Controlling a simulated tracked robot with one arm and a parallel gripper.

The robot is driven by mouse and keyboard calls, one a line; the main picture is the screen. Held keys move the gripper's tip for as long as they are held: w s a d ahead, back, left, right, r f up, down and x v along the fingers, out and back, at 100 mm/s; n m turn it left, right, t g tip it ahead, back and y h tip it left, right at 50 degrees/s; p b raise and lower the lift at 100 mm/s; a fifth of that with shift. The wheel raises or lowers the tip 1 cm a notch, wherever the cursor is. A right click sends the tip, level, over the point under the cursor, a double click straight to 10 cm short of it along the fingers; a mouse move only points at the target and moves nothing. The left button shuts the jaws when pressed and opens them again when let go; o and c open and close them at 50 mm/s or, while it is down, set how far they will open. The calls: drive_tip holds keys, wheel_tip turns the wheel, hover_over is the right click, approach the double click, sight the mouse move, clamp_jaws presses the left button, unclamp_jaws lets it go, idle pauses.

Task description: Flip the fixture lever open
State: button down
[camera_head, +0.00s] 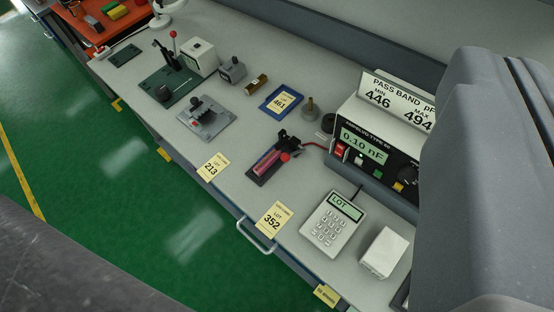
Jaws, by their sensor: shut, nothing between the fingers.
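The fixture (256,172) sits on the bench in front of the meter, on a dark base plate. A pink-red bar that looks like its lever (267,162) lies low along the base, with a red knob (285,157) near a black clamp block (287,141). A red lead runs from the block towards the meter. I cannot tell from here whether the lever is open or closed. My gripper's fingers are not in view; a large grey part, which looks like mine, covers the right side.
The meter (364,139) reads 0.10 nF under a pass band sign (398,100). A keypad (331,223) and white box (384,252) stand to the front right. Lot cards 213 (213,167) and 352 (273,219) lie near the front edge. A red-knobbed press (173,46) stands further back.

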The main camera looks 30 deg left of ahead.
drive_tip(key=w+a+f+n+g+h+p, duration=0.1)
drive_tip(key=w+a+f+n+g, duration=0.1)
drive_tip(key=w+a+f+n, duration=0.4)
drive_tip(key=w+a+f+n+g+p, duration=0.1)
drive_tip(key=w+a+f+n, duration=0.25)
drive_tip(key=f, duration=0.55)
drive_tip(key=w+a+f+n+g+h+p, duration=0.1)
drive_tip(key=w+a+f+n+g+p, duration=0.2)
drive_tip(key=f+n, duration=0.35)
drive_tip(key=a+f+n, duration=0.4)
drive_tip(key=f, duration=0.3)
drive_tip(key=s+a+f+n+h+p, duration=0.1)
drive_tip(key=a+f+n, duration=0.3)
drive_tip(key=f, duration=0.4)
drive_tip(key=a+f+n, duration=0.3)
drive_tip(key=f+n, duration=0.3)
drive_tip(key=f, duration=0.1)
drive_tip(key=shift+s+a+f+g+h, duration=0.15)
drive_tip(key=shift+a+f+g+h, duration=0.15)
drive_tip(key=shift+a+h, duration=0.1)
drive_tip(key=x, duration=1)
drive_tip(key=shift+w+d+r, duration=0.55)
drive_tip(key=shift+w+r, duration=0.05)
drive_tip(key=shift+w, duration=0.25)
drive_tip(key=shift+w+d+r, duration=0.3)
drive_tip(key=shift+w+r, duration=0.25)
drive_tip(key=shift+w, duration=0.05)
